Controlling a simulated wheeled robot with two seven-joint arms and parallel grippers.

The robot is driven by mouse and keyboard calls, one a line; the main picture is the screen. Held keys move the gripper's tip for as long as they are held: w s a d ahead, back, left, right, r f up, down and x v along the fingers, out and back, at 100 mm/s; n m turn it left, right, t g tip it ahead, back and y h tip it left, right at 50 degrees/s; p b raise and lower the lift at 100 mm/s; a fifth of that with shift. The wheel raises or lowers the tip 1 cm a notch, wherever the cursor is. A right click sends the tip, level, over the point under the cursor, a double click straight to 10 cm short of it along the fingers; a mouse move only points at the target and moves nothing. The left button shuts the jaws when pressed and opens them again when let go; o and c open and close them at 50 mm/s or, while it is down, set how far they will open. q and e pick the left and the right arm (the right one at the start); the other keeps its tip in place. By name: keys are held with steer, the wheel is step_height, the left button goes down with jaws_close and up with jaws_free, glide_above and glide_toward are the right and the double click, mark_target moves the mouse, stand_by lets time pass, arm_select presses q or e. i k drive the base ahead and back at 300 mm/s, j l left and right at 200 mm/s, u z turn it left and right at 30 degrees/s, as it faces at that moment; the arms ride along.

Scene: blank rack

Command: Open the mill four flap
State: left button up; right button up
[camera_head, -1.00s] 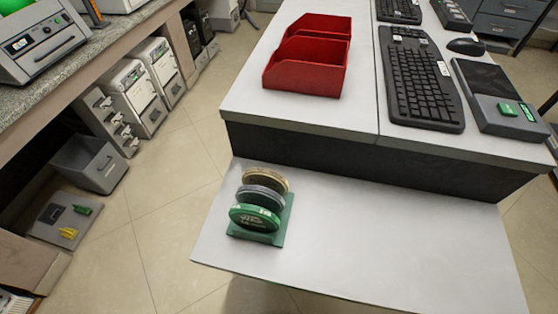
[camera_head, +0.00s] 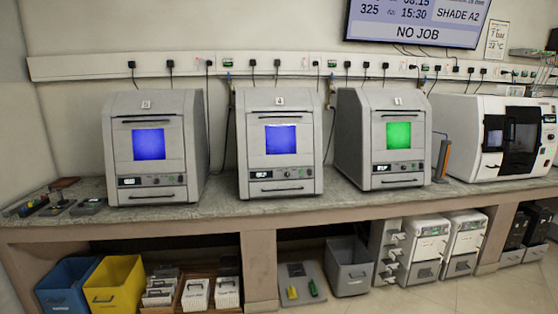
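The mill labelled 4 (camera_head: 280,143) is a grey box-shaped machine on the counter, in the middle of a row of three similar mills. Its front flap (camera_head: 281,160) appears shut, with a blue-lit window (camera_head: 281,139) and a dark handle bar (camera_head: 280,114) along the top. A small display and knobs sit below the window, above a lower drawer with a handle. Neither of my grippers is in view.
A blue-windowed mill (camera_head: 152,148) stands to its left and a green-windowed mill labelled 1 (camera_head: 383,138) to its right. A larger white machine (camera_head: 497,138) is farther right. Bins (camera_head: 113,285) and trays fill the shelf below. The counter (camera_head: 222,190) has bare gaps between mills.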

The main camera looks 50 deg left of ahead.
mark_target(291, 144)
steer(key=j+u, duration=0.15)
steer(key=u, duration=0.25)
steer(key=j+u, duration=0.15)
steer(key=u, duration=0.2)
steer(key=j+u, duration=0.2)
steer(key=u, duration=0.2)
steer(key=j+u, duration=0.15)
steer(key=u, duration=0.25)
